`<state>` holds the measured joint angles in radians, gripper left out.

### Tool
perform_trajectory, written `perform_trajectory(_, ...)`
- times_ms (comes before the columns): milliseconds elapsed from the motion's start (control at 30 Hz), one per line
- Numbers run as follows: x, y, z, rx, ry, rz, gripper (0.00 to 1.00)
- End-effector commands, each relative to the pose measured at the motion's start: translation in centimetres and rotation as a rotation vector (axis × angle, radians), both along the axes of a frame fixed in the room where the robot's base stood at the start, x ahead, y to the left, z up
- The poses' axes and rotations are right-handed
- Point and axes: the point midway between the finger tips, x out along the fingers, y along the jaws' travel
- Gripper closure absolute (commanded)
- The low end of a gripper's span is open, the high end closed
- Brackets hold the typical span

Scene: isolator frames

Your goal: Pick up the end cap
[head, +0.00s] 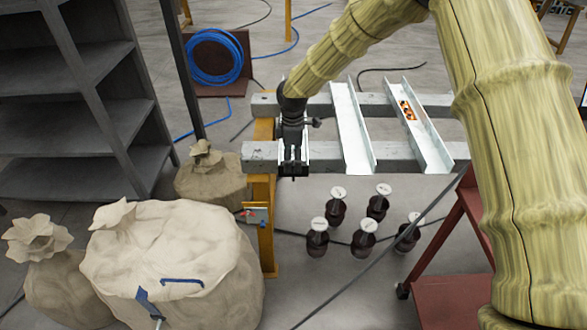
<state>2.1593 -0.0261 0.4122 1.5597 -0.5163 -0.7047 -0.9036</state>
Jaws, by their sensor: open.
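My gripper (294,168) points down at the left ends of the two grey beams (330,153), at the near beam, beside the left white channel (352,128). Its black fingers are apart and I see nothing held between them. I cannot make out for sure which thing is the end cap. One may be hidden under or behind my gripper. A small orange and black piece (408,110) lies in the right white channel (430,140), apart from my gripper; it is too small to name.
An orange post (265,225) stands below the beams' left end. Large tan sacks (175,255) fill the lower left, with blue-handled tools on one. Several dark jars (364,238) with pale tops stand on the floor. Grey shelves (70,95) are at left, a blue hose coil (215,58) behind.

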Motion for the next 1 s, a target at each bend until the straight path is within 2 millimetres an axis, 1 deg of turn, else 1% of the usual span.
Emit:
perform_trajectory(167, -0.2, -0.1, -1.5, 0.000, 0.001, 0.001, 0.23)
perform_trajectory(400, -0.2, -0.2, -4.5, 0.000, 0.000, 0.000, 0.23)
perform_trajectory(500, -0.2, -0.2, -4.9, -0.001, -0.001, 0.000, 0.23)
perform_trajectory(667, -0.2, -0.2, -4.9, 0.000, -0.001, 0.000, 0.23)
perform_trajectory(700, -0.2, -0.2, -4.9, 0.000, -0.001, 0.000, 0.27)
perform_trajectory(767, -0.2, -0.2, -4.9, 0.000, -0.001, 0.000, 0.38)
perform_trajectory(900, -0.2, -0.2, -4.9, 0.000, -0.001, 0.000, 0.63)
perform_trajectory(967, -0.2, -0.2, -4.9, 0.000, 0.000, 0.000, 0.74)
perform_trajectory(1000, -0.2, -0.2, -4.9, 0.000, 0.000, 0.000, 0.81)
